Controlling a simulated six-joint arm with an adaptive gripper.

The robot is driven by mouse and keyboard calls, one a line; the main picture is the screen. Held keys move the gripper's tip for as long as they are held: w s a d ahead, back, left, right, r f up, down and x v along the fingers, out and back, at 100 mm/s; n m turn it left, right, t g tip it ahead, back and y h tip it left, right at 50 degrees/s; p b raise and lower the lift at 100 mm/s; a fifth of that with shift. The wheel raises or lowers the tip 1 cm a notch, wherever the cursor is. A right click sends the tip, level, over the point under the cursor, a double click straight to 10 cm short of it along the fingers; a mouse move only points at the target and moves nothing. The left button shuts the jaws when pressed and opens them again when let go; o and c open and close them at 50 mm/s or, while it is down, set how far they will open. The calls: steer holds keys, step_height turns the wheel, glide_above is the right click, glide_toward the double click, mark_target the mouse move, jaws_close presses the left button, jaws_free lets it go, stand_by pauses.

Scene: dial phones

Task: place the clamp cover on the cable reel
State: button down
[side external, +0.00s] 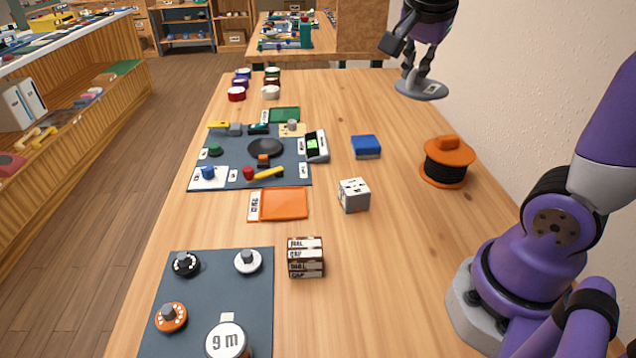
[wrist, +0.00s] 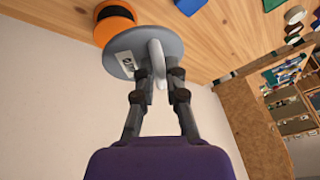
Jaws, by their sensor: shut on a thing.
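The clamp cover is a grey round disc (side external: 421,89) with a white label and a raised grip. My gripper (side external: 424,70) is shut on that grip and holds the disc in the air over the far right part of the table. In the wrist view the fingers (wrist: 158,76) pinch the light grip of the disc (wrist: 128,60). The cable reel (side external: 447,162), orange with black cable wound round it and an orange block on top, stands on the table nearer the side camera than the disc. Part of the reel (wrist: 113,22) shows behind the disc in the wrist view.
A blue box (side external: 366,146) and a white labelled cube (side external: 354,195) stand left of the reel. A dark mat (side external: 225,183) with several parts lies further left. A wall (side external: 520,80) runs along the right. The table around the reel is clear.

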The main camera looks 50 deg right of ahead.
steer(key=shift+s+d+m, duration=0.25)
steer(key=shift+d+m, duration=0.15)
steer(key=shift+s+d+f, duration=0.65)
steer(key=shift+d+f, duration=1.15)
steer(key=shift+d, duration=0.05)
steer(key=shift+s+d+f, duration=0.7)
steer(key=shift+d+f, duration=1.05)
steer(key=shift+d, duration=0.05)
steer(key=shift+s+d+f, duration=0.65)
steer(key=shift+d+f, duration=1.15)
steer(key=shift+d, duration=0.05)
steer(key=shift+f, duration=0.1)
steer(key=shift+f, duration=0.4)
steer(key=shift+f, duration=0.1)
steer(key=c, duration=1)
jaws_free()
steer(key=shift+o, duration=0.2)
